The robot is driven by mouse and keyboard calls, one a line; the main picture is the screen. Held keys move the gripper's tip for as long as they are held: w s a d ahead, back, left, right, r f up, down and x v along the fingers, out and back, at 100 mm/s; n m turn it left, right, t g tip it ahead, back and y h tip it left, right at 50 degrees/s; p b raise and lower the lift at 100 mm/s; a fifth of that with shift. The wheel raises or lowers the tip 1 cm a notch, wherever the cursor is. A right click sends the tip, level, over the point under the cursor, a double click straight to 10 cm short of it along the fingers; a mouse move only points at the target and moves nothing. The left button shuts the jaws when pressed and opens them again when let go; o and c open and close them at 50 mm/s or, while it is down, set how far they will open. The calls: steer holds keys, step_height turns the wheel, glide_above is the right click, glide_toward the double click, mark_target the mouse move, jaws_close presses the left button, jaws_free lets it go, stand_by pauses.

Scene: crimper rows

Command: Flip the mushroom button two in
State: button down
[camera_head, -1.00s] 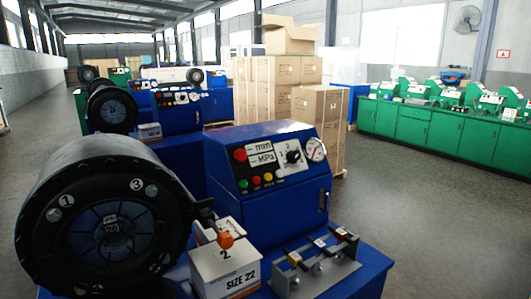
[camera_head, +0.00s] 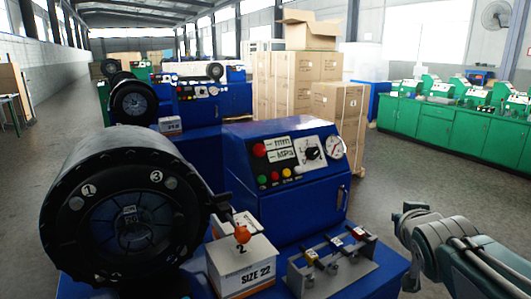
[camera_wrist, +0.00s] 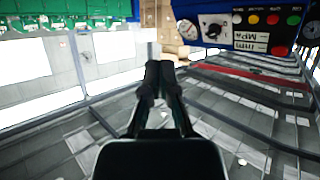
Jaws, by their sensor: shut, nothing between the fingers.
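An orange-red round-headed knob (camera_head: 242,233) stands on top of a white box (camera_head: 242,268) marked "2" and "SIZE 22", in front of the blue crimper. A red round button (camera_head: 260,150) sits at the upper left of the crimper's control panel; it also shows in the wrist view (camera_wrist: 309,29), where the panel is upside down. My gripper (camera_wrist: 160,69) has its dark fingers together and empty, with their tips apart from the panel. In the head view my arm shows at the right; I cannot make out the fingertips there.
The blue control box (camera_head: 290,205) carries a dial, a gauge and small coloured buttons. A grey bracket with levers (camera_head: 332,262) stands right of the white box. The black crimping head (camera_head: 130,215) fills the left. Cartons (camera_head: 335,115) stand behind; open floor lies to the right.

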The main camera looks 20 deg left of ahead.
steer(key=w+a+r+n+y, duration=0.1)
steer(key=w+a+n+y, duration=0.3)
steer(key=a, duration=0.9)
steer(key=w+a+r+n+y, duration=0.1)
steer(key=w+a+n+y, duration=0.3)
steer(key=w+a+y, duration=0.4)
steer(key=a+y, duration=0.1)
steer(key=a, duration=0.3)
steer(key=shift+a+y, duration=0.3)
steer(key=shift+a, duration=0.1)
steer(key=shift+r, duration=0.1)
glide_toward(260, 147)
steer(key=w+a+r, duration=0.2)
steer(key=a+r, duration=0.1)
steer(key=r, duration=0.1)
steer(key=shift+w+a+f, duration=1.2)
steer(key=shift+f, duration=0.05)
